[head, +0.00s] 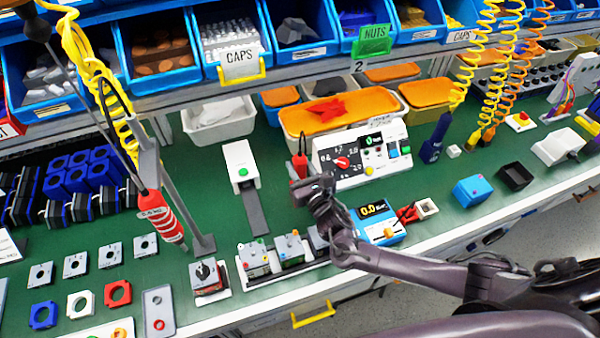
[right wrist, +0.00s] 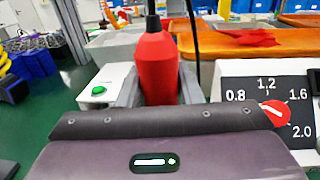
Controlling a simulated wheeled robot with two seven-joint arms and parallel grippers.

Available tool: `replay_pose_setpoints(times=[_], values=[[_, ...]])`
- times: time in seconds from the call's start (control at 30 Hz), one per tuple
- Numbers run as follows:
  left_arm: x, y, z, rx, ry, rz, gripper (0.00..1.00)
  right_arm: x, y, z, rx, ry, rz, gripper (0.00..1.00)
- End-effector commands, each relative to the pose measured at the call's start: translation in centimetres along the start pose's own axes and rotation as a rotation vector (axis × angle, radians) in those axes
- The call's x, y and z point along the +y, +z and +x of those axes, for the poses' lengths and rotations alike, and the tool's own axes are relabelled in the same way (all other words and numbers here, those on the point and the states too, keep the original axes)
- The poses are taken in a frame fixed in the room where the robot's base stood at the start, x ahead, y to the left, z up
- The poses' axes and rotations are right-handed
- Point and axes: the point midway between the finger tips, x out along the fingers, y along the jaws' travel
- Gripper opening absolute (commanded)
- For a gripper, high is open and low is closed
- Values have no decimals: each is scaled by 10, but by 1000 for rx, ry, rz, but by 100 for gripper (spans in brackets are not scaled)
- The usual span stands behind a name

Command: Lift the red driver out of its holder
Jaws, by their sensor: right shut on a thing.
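The red driver (right wrist: 157,68) stands upright between the two grey fingers of my right gripper (right wrist: 160,85) in the right wrist view. It has a black top with a dark cable rising from it. In the head view only its red upper part (head: 300,164) shows, just beyond my right gripper (head: 306,180). My right gripper is shut on it. Its lower end and its holder are hidden behind the gripper, so I cannot tell whether it is still seated. My left gripper is not in view.
A white control box with a red dial (head: 341,163) stands close right of the driver. A white box with a green button (head: 240,168) stands to its left. Another red tool (head: 163,218) hangs farther left beside a grey post. Blue bins line the shelf above.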

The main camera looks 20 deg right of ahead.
Motion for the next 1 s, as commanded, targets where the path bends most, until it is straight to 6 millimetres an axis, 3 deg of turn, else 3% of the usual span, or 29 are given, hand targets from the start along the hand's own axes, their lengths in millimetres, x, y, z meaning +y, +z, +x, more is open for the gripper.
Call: replay_pose_setpoints(times=[0.27,0.47,0.67,1.0], values=[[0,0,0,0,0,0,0,0,4,0,-4,0,1,0],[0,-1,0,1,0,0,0,0,18,1,-5,0,1,0],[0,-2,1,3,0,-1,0,-1,51,1,-8,0,1,0],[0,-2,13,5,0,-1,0,0,137,0,-10,1,2,0]])
